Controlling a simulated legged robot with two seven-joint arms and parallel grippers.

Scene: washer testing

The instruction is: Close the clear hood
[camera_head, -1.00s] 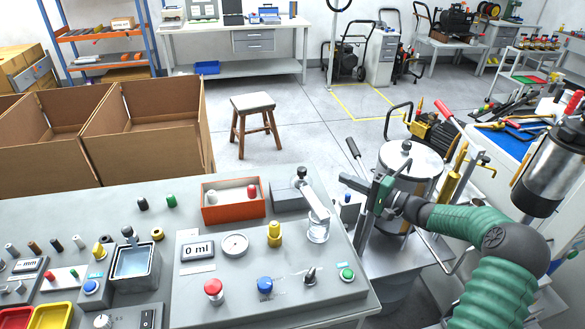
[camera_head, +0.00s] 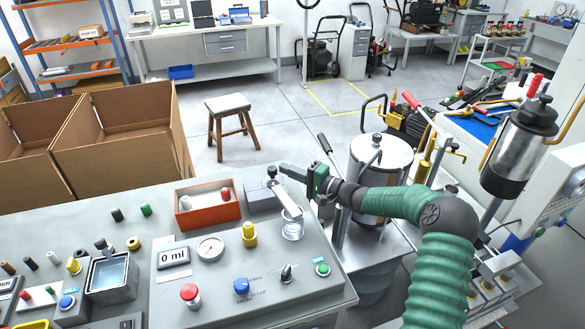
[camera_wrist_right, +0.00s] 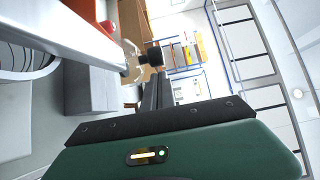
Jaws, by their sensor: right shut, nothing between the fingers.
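The clear hood (camera_head: 292,226) is a small transparent cylinder at the front end of a pale arm (camera_head: 285,196). This arm runs back to a grey block (camera_head: 262,196) with a dark round knob (camera_head: 272,171) at the panel's back right. In the right wrist view, the pale arm (camera_wrist_right: 70,30) and part of the hood (camera_wrist_right: 25,62) fill the left side. My right gripper (camera_head: 284,169) is shut and empty, its tips close beside the knob (camera_wrist_right: 155,57) and above the arm's rear end. I cannot tell whether they touch. My left gripper is not in view.
The grey panel (camera_head: 215,290) carries a red button (camera_head: 190,293), a blue knob, a yellow knob (camera_head: 249,235) and a 0 ml display. An orange tray (camera_head: 207,216) stands left of the block. A metal tank (camera_head: 380,155) stands behind my right arm.

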